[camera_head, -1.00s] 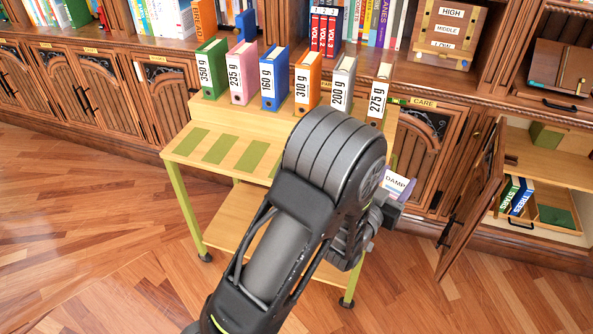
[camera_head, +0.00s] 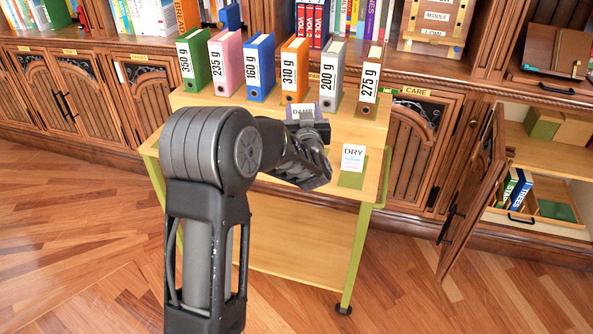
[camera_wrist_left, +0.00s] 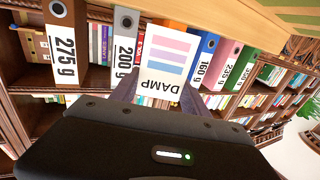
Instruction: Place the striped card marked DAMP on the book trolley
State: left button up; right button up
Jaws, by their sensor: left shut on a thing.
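The DAMP card (camera_head: 304,111) is white with pink and blue stripes, and most of it is hidden by my arm in the head view. It shows upside down in the left wrist view (camera_wrist_left: 167,64). My left gripper (camera_head: 307,124) is shut on it and holds it in front of the binders, over the trolley. I cannot tell whether the card touches the trolley. The book trolley (camera_head: 300,250) is pale wood with green legs. A DRY card (camera_head: 353,157) stands at the right of its top. My right gripper is not in view.
Several binders with gram labels stand on the trolley's raised back step, among them a grey 200 g one (camera_head: 331,76) and a brown 275 g one (camera_head: 370,83). An open cabinet door (camera_head: 473,185) juts out at the right. The floor in front is clear.

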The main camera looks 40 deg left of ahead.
pick_arm(q)
jog(key=shift+s+a+r, duration=0.15)
jog(key=shift+a, duration=0.8)
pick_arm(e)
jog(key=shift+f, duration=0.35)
pick_arm(q)
notch_tip(320, 180, down, 6)
jog(key=b, duration=0.1)
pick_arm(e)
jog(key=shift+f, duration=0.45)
pick_arm(q)
jog(key=shift+f, duration=2)
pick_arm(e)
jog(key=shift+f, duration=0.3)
pick_arm(q)
jog(key=shift+b, duration=0.35)
jog(key=shift+f, duration=0.2)
jog(key=o, duration=1.3)
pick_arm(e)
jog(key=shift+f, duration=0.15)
